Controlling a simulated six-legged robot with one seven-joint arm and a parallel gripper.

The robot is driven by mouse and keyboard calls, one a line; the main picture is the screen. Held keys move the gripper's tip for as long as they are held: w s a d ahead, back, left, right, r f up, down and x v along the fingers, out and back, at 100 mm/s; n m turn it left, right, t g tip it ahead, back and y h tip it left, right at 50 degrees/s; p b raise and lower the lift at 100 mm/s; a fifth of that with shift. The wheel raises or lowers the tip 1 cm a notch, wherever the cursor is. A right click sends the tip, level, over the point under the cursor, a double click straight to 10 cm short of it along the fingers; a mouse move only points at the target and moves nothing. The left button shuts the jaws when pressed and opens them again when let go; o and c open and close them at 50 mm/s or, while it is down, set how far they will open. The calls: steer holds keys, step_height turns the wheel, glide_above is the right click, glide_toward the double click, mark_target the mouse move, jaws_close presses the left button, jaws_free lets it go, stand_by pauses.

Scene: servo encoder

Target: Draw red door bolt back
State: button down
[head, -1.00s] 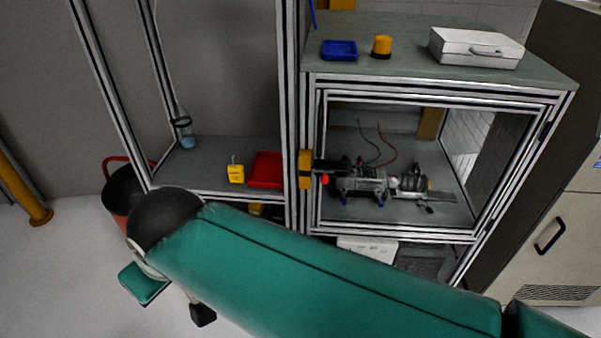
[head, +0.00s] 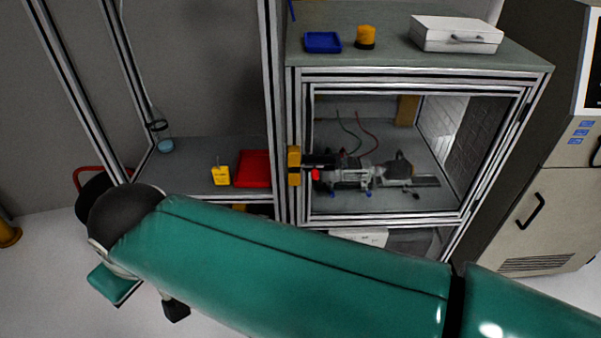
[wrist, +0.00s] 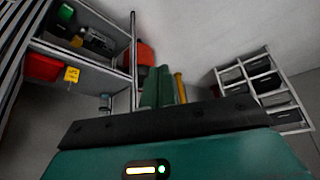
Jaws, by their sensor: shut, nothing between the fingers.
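The red door bolt knob (head: 316,174) shows small in the head view. It sits by a dark bar (head: 320,160) and a yellow block (head: 294,166) on the left post of the framed cabinet (head: 400,218). It is too small to tell how the bolt lies. In the wrist view, two green fingers of my gripper (wrist: 162,74) stand together above a dark hand bar, shut and empty. They touch nothing that I can see. The bolt cannot be made out in the wrist view. My gripper's fingers cannot be made out in the head view, where my green arm crosses the foreground.
Inside the cabinet is a servo motor assembly (head: 365,174) with cables. On top are a blue tray (head: 322,42), a yellow-black knob (head: 365,37) and a white case (head: 456,34). A red tray (head: 256,168) and yellow box (head: 220,175) sit on the left shelf. A beige cabinet (head: 550,210) stands right.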

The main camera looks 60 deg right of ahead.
steer(key=w+d+f+m+g+h, duration=0.2)
steer(key=w+d+m, duration=0.15)
steer(key=d, duration=0.55)
steer(key=w+d+f+m+g+h, duration=0.15)
steer(key=d+m, duration=0.25)
steer(key=d, duration=0.5)
steer(key=s+d+f+m+g+h, duration=0.1)
steer(key=d+f+m+g+h, duration=0.1)
steer(key=d, duration=0.9)
steer(key=s+d+f+m+g+h, duration=0.1)
steer(key=s+d+f+m+g, duration=0.1)
steer(key=d, duration=0.9)
step_height(320, 180, down, 2)
steer(key=shift+s+d+m+g+h, duration=0.3)
steer(key=shift+m+g, duration=0.35)
steer(key=shift+m, duration=0.5)
steer(key=s+d+f, duration=0.1)
steer(key=d+f, duration=0.1)
steer(key=s+d+f, duration=0.4)
steer(key=d+f, duration=0.1)
steer(key=shift+s, duration=0.1)
steer(key=shift+s+d, duration=0.3)
steer(key=shift+s, duration=0.05)
